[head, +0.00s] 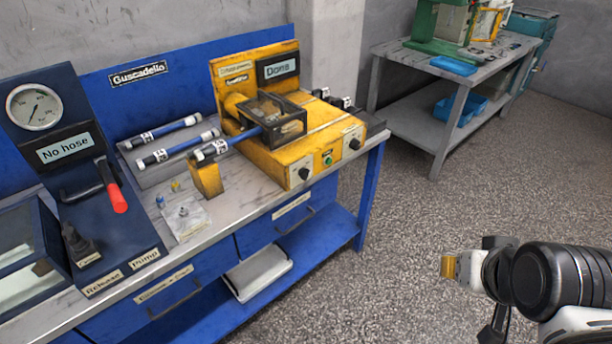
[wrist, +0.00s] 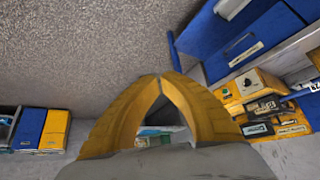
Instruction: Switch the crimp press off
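The yellow crimp press (head: 285,120) stands on the right part of the blue workbench in the head view. Its front has two black knobs (head: 304,173) (head: 354,144) with a green button (head: 328,160) between them. A small sign on it reads "Done". A blue hose (head: 243,138) runs into its caged head. My gripper (head: 447,266) is over open floor, right of the bench and well apart from the press. In the wrist view the yellow fingertips (wrist: 160,78) meet with nothing between them. The press (wrist: 262,100) shows tilted at the right there. The knob markings are too small to read.
A gauge panel (head: 45,125) with a red-handled pump lever and a "No hose" sign stands at the bench's left. Hoses (head: 165,132) lie on the bench top. A grey table (head: 410,65) stands at the back right. The speckled floor (head: 400,220) between is clear.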

